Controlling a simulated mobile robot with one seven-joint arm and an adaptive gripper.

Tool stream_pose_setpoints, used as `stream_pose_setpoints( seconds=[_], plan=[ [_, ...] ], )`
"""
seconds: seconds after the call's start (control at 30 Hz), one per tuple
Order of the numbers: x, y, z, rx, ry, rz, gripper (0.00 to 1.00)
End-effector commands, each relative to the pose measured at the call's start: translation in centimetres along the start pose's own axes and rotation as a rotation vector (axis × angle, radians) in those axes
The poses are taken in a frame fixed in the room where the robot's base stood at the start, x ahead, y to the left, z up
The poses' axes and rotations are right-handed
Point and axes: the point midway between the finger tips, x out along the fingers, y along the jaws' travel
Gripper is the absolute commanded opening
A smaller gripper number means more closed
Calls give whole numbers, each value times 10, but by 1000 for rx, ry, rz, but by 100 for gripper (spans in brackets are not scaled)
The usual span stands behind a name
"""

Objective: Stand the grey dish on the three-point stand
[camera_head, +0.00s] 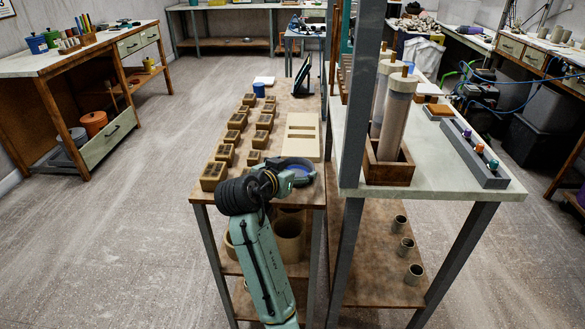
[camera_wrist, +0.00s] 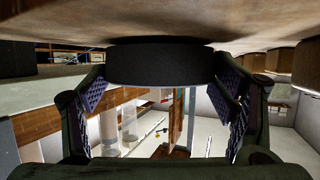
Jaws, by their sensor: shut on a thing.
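My gripper (camera_head: 290,181) is at the near end of the wooden bench, its arm reaching up from below. In the wrist view the two ridged finger pads (camera_wrist: 162,92) flank a dark, round, flat-sided thing, which I take to be the grey dish (camera_wrist: 160,64). The gripper is shut on it. In the head view a grey rim (camera_head: 300,162) shows beyond the gripper, with blue inside it; the gripper hides the rest. In the wrist view the dish lies close to the bench top; I cannot tell whether it touches. I cannot make out the three-point stand.
Several small brown boxes (camera_head: 213,176) stand in rows along the left of the bench. A pale slotted board (camera_head: 301,137) lies just beyond the dish. A blue cup (camera_head: 259,89) stands farther back. A grey post (camera_head: 351,100) and a higher shelf (camera_head: 440,177) are on the right.

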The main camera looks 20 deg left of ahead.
Motion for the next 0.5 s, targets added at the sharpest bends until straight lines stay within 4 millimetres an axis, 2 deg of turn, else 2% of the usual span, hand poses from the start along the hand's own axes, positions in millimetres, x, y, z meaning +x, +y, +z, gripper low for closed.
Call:
stream_pose_setpoints(
  seconds=[0.4,0.43,0.5],
  plan=[
    [2,0,6,1,1,0,47],
    [2,0,5,1,1,0,81],
    [2,0,5,0,0,0,85]
  ],
)
